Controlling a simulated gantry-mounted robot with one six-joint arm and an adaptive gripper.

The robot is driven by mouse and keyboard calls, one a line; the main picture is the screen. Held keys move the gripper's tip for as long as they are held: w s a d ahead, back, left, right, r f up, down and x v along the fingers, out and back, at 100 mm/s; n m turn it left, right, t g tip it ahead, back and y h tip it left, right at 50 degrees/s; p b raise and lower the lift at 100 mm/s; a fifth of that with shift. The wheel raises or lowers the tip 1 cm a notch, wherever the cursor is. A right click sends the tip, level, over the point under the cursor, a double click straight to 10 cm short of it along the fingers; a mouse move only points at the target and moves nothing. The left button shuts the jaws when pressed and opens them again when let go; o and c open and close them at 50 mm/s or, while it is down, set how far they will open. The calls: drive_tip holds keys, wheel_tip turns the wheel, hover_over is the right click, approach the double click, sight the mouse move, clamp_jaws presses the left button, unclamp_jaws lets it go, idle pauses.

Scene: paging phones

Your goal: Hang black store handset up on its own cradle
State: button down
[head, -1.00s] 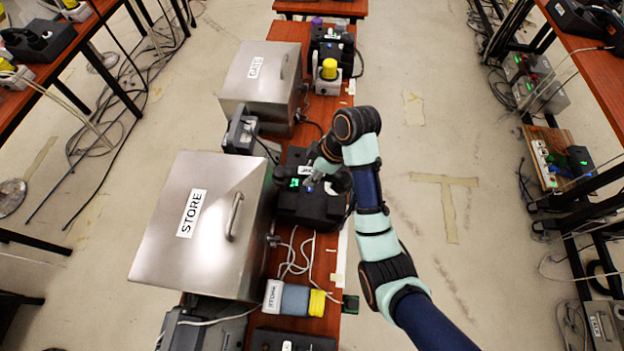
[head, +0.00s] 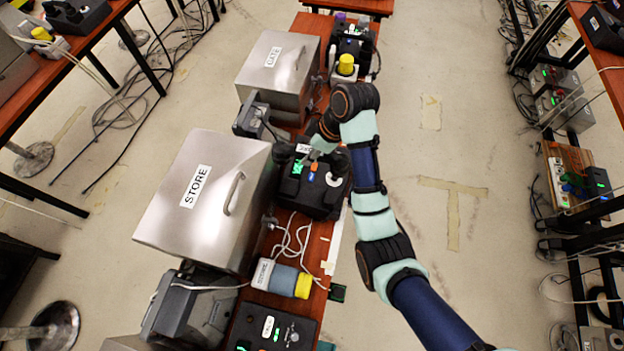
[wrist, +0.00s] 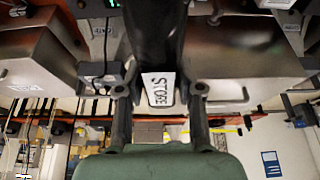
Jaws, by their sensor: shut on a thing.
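In the wrist view my gripper (wrist: 159,92) is shut on the black store handset (wrist: 155,35), with a finger on each side of its white STORE label. In the head view my gripper (head: 319,154) is low over a black phone base (head: 296,190) with green and orange lights. The held handset is hard to separate from the black base there, and I cannot tell whether they touch. The label on that base is partly hidden by my gripper, so I cannot read whose cradle it is.
A steel STORE box (head: 175,220) stands left of the base, with a steel box (head: 275,75) beyond it. A blue-grey and yellow STORE cylinder (head: 283,279) and loose white cable (head: 290,240) lie nearer. Another black unit (head: 255,325) is at the bottom. The floor right of the bench is open.

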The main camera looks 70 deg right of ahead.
wheel_tip(320, 180, down, 19)
drive_tip(key=b, duration=0.3)
drive_tip(key=shift+r, duration=0.15)
drive_tip(key=c, duration=0.7)
unclamp_jaws()
drive_tip(key=shift+s+f, duration=0.1)
drive_tip(key=shift+f, duration=0.1)
drive_tip(key=shift+c, duration=0.2)
drive_tip(key=shift+r, duration=0.35)
drive_tip(key=p+v, duration=0.2)
drive_tip(key=v, duration=0.9)
drive_tip(key=shift+r, duration=0.35)
drive_tip(key=shift+s, duration=0.1)
